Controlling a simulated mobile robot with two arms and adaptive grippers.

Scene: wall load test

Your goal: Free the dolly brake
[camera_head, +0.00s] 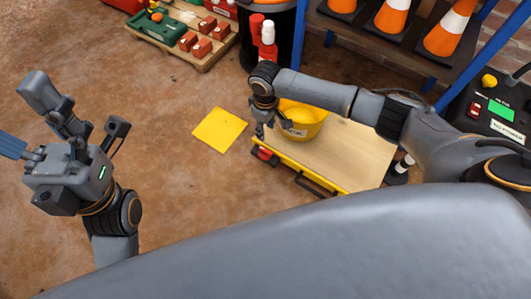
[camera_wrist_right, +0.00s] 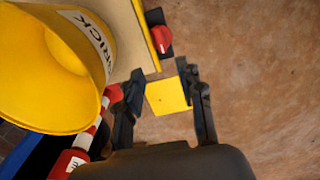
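The dolly (camera_head: 350,150) has a pale wooden deck with a yellow edge and stands right of centre in the head view; the deck's corner (camera_wrist_right: 133,45) shows in the right wrist view. A red pedal-like part (camera_head: 264,153) sits low by its near-left corner; a red part on a dark mount (camera_wrist_right: 161,38) also shows beside the deck in the wrist view. My right gripper (camera_head: 263,131) is over the dolly's left end, beside the bucket. Its fingers (camera_wrist_right: 160,90) are apart and empty. My left gripper (camera_head: 75,125) is raised at the left, away from the dolly; its finger opening is unclear.
A yellow bucket (camera_head: 303,120) stands on the deck. A flat yellow square (camera_head: 219,130) lies on the floor to the left. A pallet (camera_head: 190,40) with red blocks and a shelf with orange cones (camera_head: 392,18) are behind. A control box (camera_head: 495,108) stands at right. Floor at left is clear.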

